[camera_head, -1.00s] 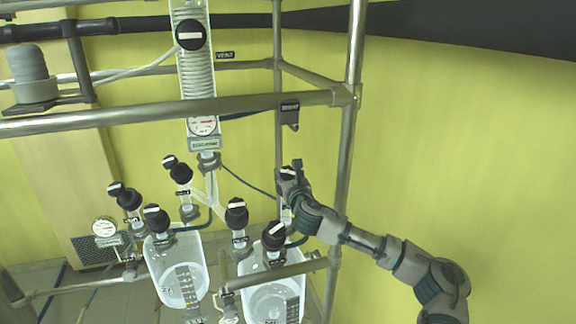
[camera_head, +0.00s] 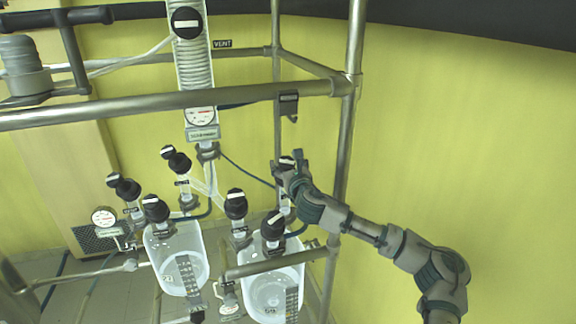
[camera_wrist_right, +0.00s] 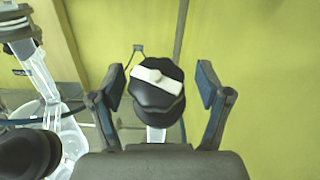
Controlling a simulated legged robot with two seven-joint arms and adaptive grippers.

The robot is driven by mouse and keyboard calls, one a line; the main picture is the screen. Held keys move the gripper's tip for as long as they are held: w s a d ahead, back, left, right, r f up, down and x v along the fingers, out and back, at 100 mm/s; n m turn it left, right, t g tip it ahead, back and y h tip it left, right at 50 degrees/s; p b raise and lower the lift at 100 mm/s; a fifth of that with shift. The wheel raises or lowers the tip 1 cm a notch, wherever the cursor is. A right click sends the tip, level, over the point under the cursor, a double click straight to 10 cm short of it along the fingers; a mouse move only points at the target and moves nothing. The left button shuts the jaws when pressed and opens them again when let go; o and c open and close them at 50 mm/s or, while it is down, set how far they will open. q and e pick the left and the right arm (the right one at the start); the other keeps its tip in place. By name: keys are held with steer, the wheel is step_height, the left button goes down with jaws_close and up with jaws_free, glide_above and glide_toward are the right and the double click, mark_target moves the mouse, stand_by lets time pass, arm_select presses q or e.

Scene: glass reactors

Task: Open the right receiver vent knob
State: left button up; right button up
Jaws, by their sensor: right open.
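The right receiver vent knob (camera_wrist_right: 157,88) is a black lobed knob with a white bar across its top. In the right wrist view it stands between the two blue-padded fingers of my right gripper (camera_wrist_right: 160,98). The fingers are open, with a visible gap on the knob's right side and a narrower one on its left. In the head view my right gripper (camera_head: 290,165) is at the knob, behind the right receiver vessel (camera_head: 268,292), and its fingers partly hide the knob. My left gripper is not in view.
Other black knobs (camera_head: 236,203) with white bars stand close by on the vessels. A metal rail (camera_head: 160,108) crosses in front above, and an upright post (camera_head: 347,150) stands beside my right arm. The left vessel (camera_head: 180,262) is to the left. The yellow wall side is clear.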

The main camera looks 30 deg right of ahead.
steer(key=v, duration=1.1)
steer(key=shift+s, duration=0.35)
steer(key=shift+a+f, duration=0.1)
steer(key=shift+f, duration=0.05)
